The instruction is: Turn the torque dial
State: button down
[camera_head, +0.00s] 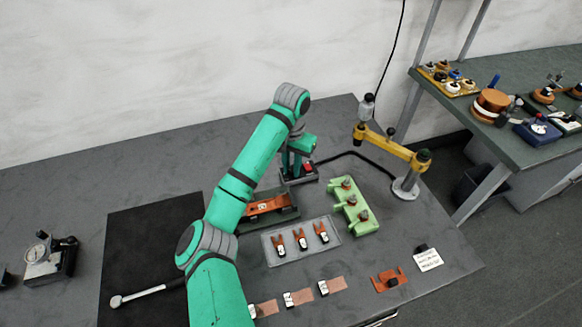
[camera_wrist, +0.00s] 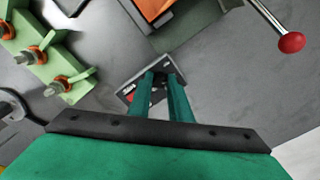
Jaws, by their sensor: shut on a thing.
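My green gripper (camera_head: 300,150) reaches down onto a small dark control box (camera_head: 298,176) near the back of the table. In the wrist view, its two fingers (camera_wrist: 161,76) come together over the grey top of the box (camera_wrist: 124,92). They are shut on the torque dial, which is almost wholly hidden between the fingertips. A red part of the box (camera_head: 307,168) shows beside the gripper. The dial's markings and its angle cannot be read.
A yellow jointed arm (camera_head: 395,146) stands to the right. A green block with several studs (camera_head: 353,205), an orange-topped fixture (camera_head: 268,205) and a clear tray (camera_head: 275,262) are nearer. A red-balled lever (camera_wrist: 291,42) shows in the wrist view. A gauge (camera_head: 50,257) stands far left.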

aim_at(292, 170)
jog(key=c, duration=1.6)
grip_release()
notch_tip(292, 170, up, 11)
jog(key=shift+f, duration=0.1)
jog(key=shift+d, duration=0.1)
